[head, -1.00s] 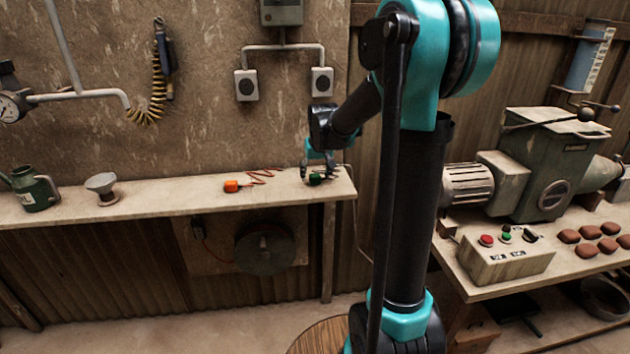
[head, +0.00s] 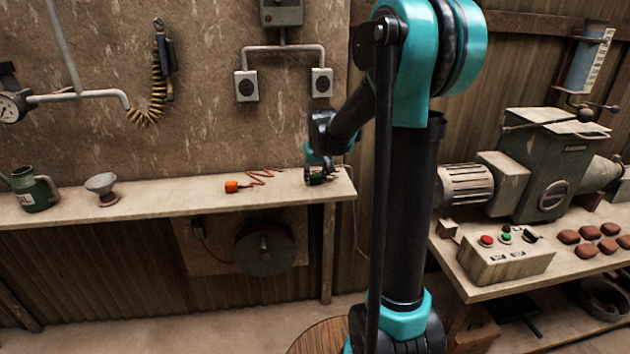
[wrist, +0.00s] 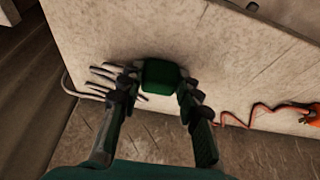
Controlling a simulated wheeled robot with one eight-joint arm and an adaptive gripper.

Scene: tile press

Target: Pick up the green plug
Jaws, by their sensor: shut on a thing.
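The green plug (wrist: 160,74) is a dark green block between the two fingers of my gripper (wrist: 158,92) in the wrist view. In the head view my gripper (head: 320,178) is at the right end of the wall shelf, pointing down, with the green plug (head: 317,177) low between its fingers. My gripper is shut on the plug. The plug is at or very near the shelf top; I cannot tell whether it touches. The fingers hide part of it in the head view.
An orange plug (head: 232,187) with a coiled red cord lies on the shelf (head: 160,200) to the left. A funnel (head: 102,186) and a green can (head: 36,190) stand further left. Two wall sockets (head: 246,85) (head: 321,82) are above. A machine (head: 548,165) stands at right.

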